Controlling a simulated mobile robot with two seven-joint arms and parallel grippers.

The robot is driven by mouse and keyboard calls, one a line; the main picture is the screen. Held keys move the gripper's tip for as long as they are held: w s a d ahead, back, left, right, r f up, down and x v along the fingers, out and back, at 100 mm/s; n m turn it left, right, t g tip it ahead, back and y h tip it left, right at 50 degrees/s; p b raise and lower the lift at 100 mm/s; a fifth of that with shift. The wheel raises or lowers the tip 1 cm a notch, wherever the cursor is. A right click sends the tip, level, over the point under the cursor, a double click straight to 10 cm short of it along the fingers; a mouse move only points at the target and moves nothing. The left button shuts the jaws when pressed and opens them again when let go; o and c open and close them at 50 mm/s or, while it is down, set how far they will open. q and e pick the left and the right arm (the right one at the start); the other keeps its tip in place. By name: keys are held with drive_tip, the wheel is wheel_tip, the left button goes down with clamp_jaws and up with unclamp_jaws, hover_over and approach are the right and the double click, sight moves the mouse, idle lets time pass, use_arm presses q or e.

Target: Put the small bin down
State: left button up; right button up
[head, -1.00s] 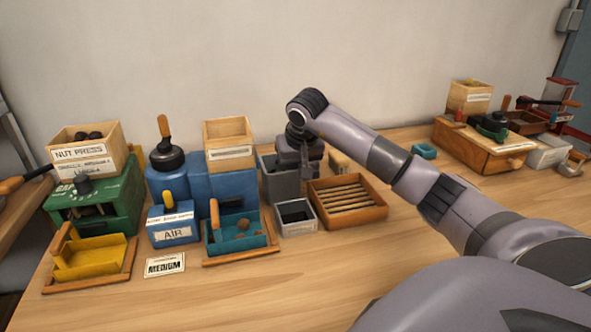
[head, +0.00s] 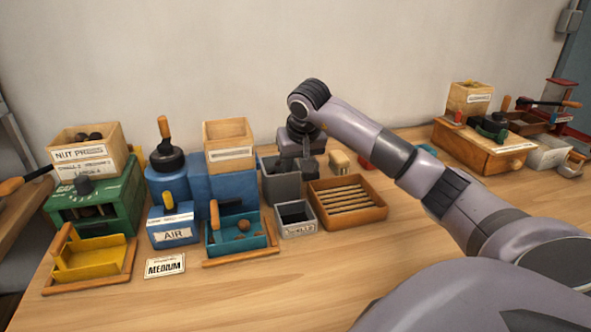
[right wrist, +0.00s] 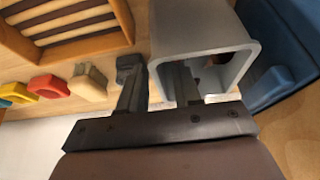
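The grey bin (head: 281,187) stands upright on the table beside the blue machine, behind a smaller light-grey box (head: 296,229). The bin also shows in the right wrist view (right wrist: 200,30), its open mouth towards the camera, with something brown partly visible inside. My right gripper (head: 297,165) is at the bin's right rim. In the right wrist view the fingers (right wrist: 158,85) are apart, one inside the bin and one outside, with the bin wall between them. A gap shows beside the wall, so the gripper looks open. My left gripper is out of view.
A slatted wooden tray (head: 375,213) stands right of the bin. The blue machine (head: 237,183) is close on its left. A beige block (head: 340,161) and a red piece (head: 364,162) lie behind the tray. The front of the table is clear.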

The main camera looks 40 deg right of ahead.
drive_tip(key=v, duration=0.8)
drive_tip(key=shift+s+r, duration=0.1)
drive_tip(key=shift+r, duration=0.2)
drive_tip(key=shift+s+a+r, duration=0.2)
drive_tip(key=shift+s+r, duration=0.05)
drive_tip(key=shift+r, duration=0.25)
